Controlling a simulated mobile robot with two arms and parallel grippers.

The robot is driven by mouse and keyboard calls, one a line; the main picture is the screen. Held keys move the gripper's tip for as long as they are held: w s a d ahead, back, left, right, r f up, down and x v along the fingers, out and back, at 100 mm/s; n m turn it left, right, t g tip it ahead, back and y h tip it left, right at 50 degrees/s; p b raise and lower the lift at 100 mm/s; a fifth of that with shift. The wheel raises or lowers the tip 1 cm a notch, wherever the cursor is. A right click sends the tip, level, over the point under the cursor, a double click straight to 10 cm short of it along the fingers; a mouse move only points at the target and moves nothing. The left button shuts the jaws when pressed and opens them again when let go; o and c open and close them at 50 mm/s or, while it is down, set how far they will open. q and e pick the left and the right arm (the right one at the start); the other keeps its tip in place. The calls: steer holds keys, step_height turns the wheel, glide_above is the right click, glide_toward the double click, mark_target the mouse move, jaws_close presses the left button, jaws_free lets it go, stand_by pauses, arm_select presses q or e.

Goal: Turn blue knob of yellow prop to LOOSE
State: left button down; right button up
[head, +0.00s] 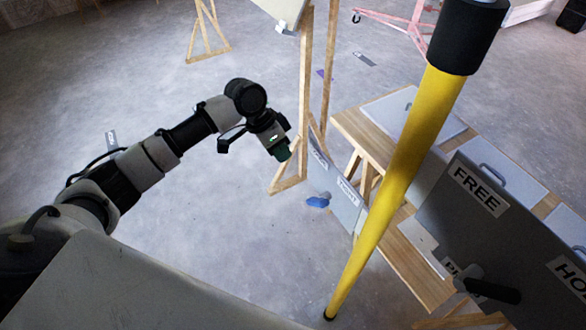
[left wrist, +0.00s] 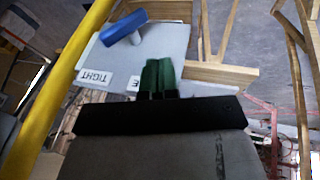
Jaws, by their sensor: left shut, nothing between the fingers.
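The yellow prop (head: 400,170) is a long pole with a black sleeve at its top, leaning across the head view to a black foot on the floor. A grey plate (head: 343,212) beside it carries the blue knob (head: 319,201). In the left wrist view, the blue knob (left wrist: 123,28) is a bar-shaped handle near the plate's top left. A TIGHT label (left wrist: 95,77) shows upside down; the label beside it is mostly hidden by my fingers. My left gripper (head: 282,152), with green fingertips, is shut and empty, apart from the knob. My right gripper is not in view.
A grey panel (head: 520,245) with a FREE label and a black lever (head: 493,291) stands at the right. A wooden table (head: 352,128) and wooden frame posts (head: 305,70) stand behind the plate.

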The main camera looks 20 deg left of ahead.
mark_target(322, 199)
arm_select(q)
steer(key=s+d+p+x, duration=0.1)
steer(key=s+p+x, duration=0.1)
steer(key=x, duration=1)
steer(key=shift+p, duration=0.55)
steer(key=shift+d, duration=0.15)
